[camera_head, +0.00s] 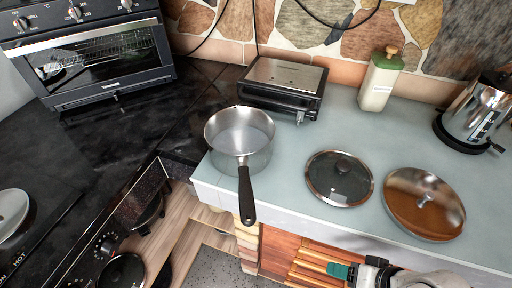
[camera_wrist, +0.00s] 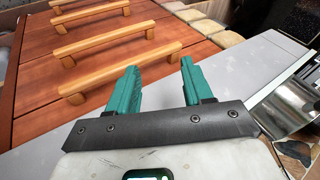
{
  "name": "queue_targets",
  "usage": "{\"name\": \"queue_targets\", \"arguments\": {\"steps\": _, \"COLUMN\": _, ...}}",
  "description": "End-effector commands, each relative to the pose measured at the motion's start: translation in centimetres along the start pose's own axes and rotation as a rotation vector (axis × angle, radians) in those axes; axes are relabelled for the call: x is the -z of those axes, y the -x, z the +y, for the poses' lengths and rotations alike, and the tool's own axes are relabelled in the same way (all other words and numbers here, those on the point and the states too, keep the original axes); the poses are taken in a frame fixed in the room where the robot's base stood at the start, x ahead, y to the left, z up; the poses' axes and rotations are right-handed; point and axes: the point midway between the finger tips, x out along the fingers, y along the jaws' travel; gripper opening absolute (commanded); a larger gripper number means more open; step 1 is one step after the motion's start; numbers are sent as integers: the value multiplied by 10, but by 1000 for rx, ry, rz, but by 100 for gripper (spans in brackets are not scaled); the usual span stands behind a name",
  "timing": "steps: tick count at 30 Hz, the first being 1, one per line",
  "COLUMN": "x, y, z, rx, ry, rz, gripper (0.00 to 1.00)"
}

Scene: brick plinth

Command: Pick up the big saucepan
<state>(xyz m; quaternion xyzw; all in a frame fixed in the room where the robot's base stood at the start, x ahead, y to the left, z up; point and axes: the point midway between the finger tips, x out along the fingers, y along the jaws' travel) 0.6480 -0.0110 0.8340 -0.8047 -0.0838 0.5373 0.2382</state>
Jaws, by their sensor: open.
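The big saucepan (camera_head: 240,135) is silver with a long black handle (camera_head: 246,195). It stands upright and empty on the left end of the pale grey counter (camera_head: 300,180), its handle pointing toward me past the front edge. My gripper (camera_head: 343,270) is low at the bottom of the head view, in front of the wooden drawers and to the right of the handle, apart from it. In the wrist view, its two teal fingers (camera_wrist: 158,88) are spread apart with nothing between them. A silver curved object at the right of the wrist view (camera_wrist: 290,105) is only partly seen.
Drawers with wooden handles (camera_wrist: 120,65) are below the counter.

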Motion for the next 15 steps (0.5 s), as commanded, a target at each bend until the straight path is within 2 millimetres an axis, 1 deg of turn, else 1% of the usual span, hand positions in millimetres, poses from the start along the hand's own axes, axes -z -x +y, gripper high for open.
{"name": "queue_targets", "arguments": {"steps": 1, "x": 9, "y": -2, "z": -14, "rx": 55, "ry": -20, "rz": 16, "gripper": 51}}
{"name": "queue_targets", "arguments": {"steps": 2, "x": 14, "y": -3, "z": -22, "rx": 90, "ry": -38, "rz": 24, "gripper": 51}}
{"name": "queue_targets", "arguments": {"steps": 5, "x": 34, "y": -3, "z": -56, "rx": 235, "ry": -112, "rz": 49, "gripper": 51}}
{"name": "queue_targets", "arguments": {"steps": 7, "x": 49, "y": 0, "z": -88, "rx": 366, "ry": -179, "rz": 57, "gripper": 51}}
{"name": "queue_targets", "arguments": {"steps": 8, "x": 56, "y": 2, "z": -102, "rx": 426, "ry": -212, "rz": 55, "gripper": 51}}
{"name": "queue_targets", "arguments": {"steps": 9, "x": 64, "y": 7, "z": -120, "rx": 505, "ry": -257, "rz": 49, "gripper": 51}}
{"name": "queue_targets", "arguments": {"steps": 12, "x": 78, "y": 20, "z": -161, "rx": 681, "ry": -361, "rz": 17, "gripper": 51}}
{"name": "queue_targets", "arguments": {"steps": 15, "x": 88, "y": 34, "z": -188, "rx": 809, "ry": -443, "rz": -22, "gripper": 51}}
